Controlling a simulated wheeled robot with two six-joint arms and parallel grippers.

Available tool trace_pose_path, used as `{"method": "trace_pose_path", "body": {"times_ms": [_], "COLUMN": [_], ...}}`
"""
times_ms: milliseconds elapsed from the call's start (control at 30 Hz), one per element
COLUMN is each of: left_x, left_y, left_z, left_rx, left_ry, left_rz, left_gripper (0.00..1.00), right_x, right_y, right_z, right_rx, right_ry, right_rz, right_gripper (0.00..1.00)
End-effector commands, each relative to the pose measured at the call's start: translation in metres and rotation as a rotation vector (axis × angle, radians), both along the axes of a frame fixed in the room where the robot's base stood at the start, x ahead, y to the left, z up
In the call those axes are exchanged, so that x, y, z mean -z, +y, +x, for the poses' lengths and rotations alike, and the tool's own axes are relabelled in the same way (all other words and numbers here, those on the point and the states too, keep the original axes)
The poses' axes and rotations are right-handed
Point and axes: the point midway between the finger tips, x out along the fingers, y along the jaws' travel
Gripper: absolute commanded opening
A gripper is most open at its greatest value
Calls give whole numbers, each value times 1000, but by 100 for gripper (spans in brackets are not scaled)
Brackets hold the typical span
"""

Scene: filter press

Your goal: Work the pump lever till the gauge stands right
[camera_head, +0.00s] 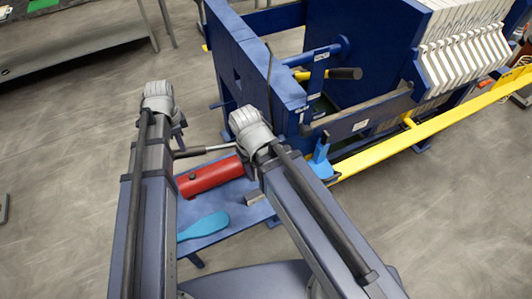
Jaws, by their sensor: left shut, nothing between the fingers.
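The red pump body (205,177) lies on a blue bench (235,214), between my two arms. A thin pump lever (213,149) with a dark left end runs nearly level just behind it; its right end passes behind my right arm. My left gripper (180,136) hangs below the left wrist, small and partly hidden. It is shut and empty, close to the lever's dark end; I cannot tell whether they touch. My right gripper is hidden behind its own wrist. I cannot make out a gauge.
A light-blue paddle-shaped tool (204,227) and a small grey block (253,197) lie on the bench. The blue press frame (240,55) stands behind, with a yellow rail (430,128) and white plates (463,50) at right. A grey table (75,42) stands far left; open floor lies left.

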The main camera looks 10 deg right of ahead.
Motion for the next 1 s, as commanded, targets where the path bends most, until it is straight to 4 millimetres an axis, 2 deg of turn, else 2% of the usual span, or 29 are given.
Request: {"method": "trace_pose_path", "body": {"times_ms": [33, 533, 767, 1000], "left_x": [15, 81, 58, 14], "left_y": [1, 11, 9, 3], "left_z": [0, -3, -2, -1], "left_rx": [0, -1, 0, 1], "left_ry": [0, 0, 0, 0], "left_rz": [0, -1, -1, 0], "left_gripper": [0, 0, 0, 0], "right_x": [15, 81, 58, 14], "right_y": [0, 0, 0, 0], "right_z": [0, 0, 0, 0], "right_rx": [-1, -14, -12, -3], "right_ry": [0, 0, 1, 0], "right_rz": [0, -2, -2, -1], "right_gripper": [50, 50, 50, 50]}}
